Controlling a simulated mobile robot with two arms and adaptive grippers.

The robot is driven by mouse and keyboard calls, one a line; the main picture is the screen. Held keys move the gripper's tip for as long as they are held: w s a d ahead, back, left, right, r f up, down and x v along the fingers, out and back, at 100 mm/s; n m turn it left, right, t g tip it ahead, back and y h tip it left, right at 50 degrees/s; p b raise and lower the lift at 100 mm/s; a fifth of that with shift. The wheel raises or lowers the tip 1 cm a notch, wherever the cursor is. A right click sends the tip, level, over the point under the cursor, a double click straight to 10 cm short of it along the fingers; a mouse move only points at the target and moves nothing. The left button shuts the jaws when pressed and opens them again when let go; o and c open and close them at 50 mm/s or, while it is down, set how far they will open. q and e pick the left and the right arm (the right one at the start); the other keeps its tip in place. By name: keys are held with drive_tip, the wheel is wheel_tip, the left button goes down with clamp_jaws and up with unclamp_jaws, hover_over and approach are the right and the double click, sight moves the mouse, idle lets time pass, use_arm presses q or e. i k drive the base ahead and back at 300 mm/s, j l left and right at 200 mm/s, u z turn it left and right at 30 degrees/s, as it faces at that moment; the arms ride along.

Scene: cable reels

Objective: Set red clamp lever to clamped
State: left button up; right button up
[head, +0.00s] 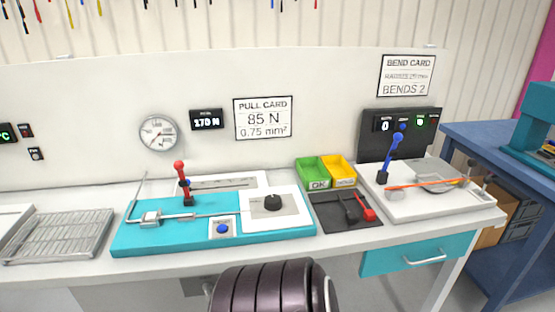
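The red clamp lever (182,180) stands nearly upright on the teal pull-test fixture (135,245), its round knob leaning slightly left and its dark foot at the back of the fixture. A metal clamp block (152,217) with a thin rod sits to the left of the lever's foot. Whether the lever's present angle means clamped or open, I cannot tell. Neither of my grippers shows in the head view.
On the fixture are a blue button (222,229) and a black knob (272,202). A wire rack (62,236) lies at left. Green (312,172) and yellow (340,171) bins and a dark tray (335,222) stand at right, then the bend fixture with its blue lever (391,150).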

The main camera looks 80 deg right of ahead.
sight(179, 165)
drive_tip(key=z, duration=2.85)
